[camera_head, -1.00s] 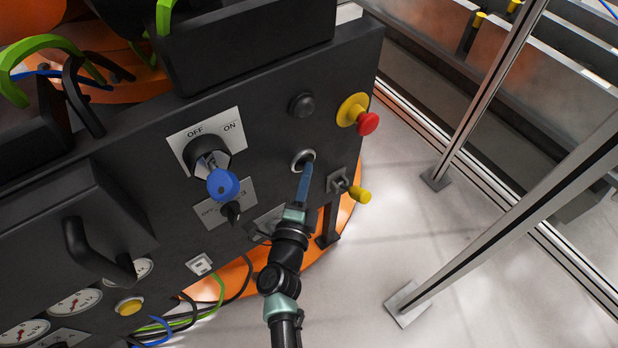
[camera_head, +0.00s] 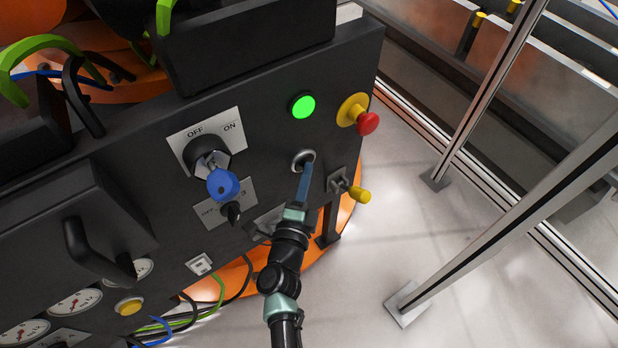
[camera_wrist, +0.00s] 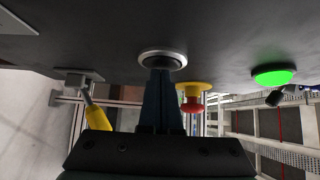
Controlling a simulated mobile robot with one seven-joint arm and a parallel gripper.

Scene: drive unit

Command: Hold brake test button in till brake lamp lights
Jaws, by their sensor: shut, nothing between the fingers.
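The brake test button (camera_head: 302,156) is a round, metal-ringed button on the dark panel; its ring also shows in the wrist view (camera_wrist: 163,58). The tips of my gripper (camera_head: 304,168) are shut and empty and meet the button's face inside the ring. The fingers hide most of the face, so its depth is hard to see. Above the button, a round lamp (camera_head: 302,106) glows bright green. It also glows in the wrist view (camera_wrist: 273,76). I see no label on the lamp or button.
A red emergency-stop knob (camera_head: 367,123) on a yellow base is right of the lamp. A yellow-tipped lever (camera_head: 358,194) sticks out close right of my gripper. A blue-handled OFF/ON switch (camera_head: 222,183) is to the left. Metal fence posts (camera_head: 490,95) stand at right.

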